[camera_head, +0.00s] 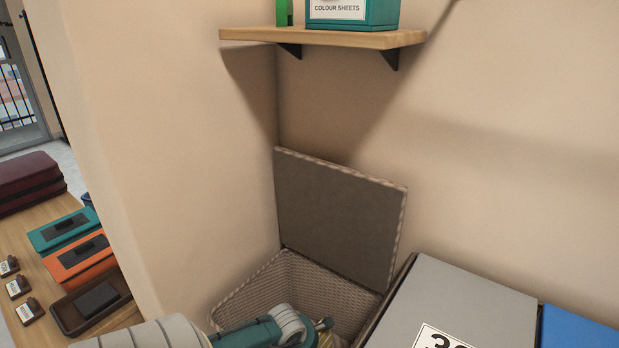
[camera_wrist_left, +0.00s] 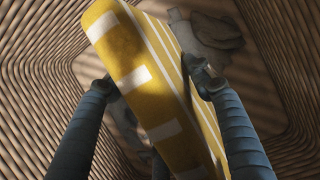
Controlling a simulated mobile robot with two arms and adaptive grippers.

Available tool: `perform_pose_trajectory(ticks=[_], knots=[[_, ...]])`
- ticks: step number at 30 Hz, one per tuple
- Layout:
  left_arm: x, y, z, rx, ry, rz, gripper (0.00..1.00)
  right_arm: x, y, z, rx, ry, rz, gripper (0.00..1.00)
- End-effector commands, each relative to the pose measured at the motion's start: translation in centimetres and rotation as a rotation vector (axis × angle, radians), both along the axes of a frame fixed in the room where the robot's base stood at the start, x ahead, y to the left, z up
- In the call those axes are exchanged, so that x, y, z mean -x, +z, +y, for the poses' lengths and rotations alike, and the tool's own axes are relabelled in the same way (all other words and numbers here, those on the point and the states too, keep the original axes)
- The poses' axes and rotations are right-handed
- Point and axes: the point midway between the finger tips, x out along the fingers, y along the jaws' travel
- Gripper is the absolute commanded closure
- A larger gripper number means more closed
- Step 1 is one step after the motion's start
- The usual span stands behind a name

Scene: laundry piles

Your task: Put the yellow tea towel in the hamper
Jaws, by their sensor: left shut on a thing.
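The yellow tea towel (camera_wrist_left: 150,75) with white stripes is held between the two fingers of my left gripper (camera_wrist_left: 150,88), inside the wicker hamper. The hamper (camera_head: 255,291) stands in the corner with its lid (camera_head: 340,220) raised against the wall. In the left wrist view the woven hamper wall (camera_wrist_left: 35,75) surrounds the towel on both sides. In the head view my left gripper reaches down into the hamper opening, and its fingers and most of the towel are hidden. My right gripper is not in view.
A grey cloth (camera_wrist_left: 210,40) lies at the hamper bottom. A grey-lidded bin (camera_head: 465,300) stands right of the hamper, beside a blue one (camera_head: 575,330). A wooden shelf (camera_head: 330,38) is above. A table (camera_head: 55,300) with several boxes is at left.

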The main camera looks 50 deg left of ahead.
Motion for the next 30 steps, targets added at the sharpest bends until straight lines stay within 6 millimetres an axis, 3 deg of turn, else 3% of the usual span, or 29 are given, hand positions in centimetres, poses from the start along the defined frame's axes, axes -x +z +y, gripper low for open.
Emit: perform_pose_trajectory(ticks=[7,8,10,22,28,30], knots=[[0.0,-0.1,0.0,0.0,0.0,0.001,0.77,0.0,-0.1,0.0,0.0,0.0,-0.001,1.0],[0.0,-0.1,0.0,-0.001,0.0,0.001,0.44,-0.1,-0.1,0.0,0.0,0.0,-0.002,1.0],[0.0,-0.1,0.0,0.0,0.0,0.001,0.3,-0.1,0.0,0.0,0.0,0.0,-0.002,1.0],[0.2,0.6,0.0,-0.001,0.0,0.001,0.29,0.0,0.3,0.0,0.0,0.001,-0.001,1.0],[1.4,3.9,-0.4,-0.002,-0.002,0.002,0.29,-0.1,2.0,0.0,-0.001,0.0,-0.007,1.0],[2.0,5.3,-0.7,-0.001,-0.001,0.002,0.29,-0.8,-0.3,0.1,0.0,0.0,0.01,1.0]])
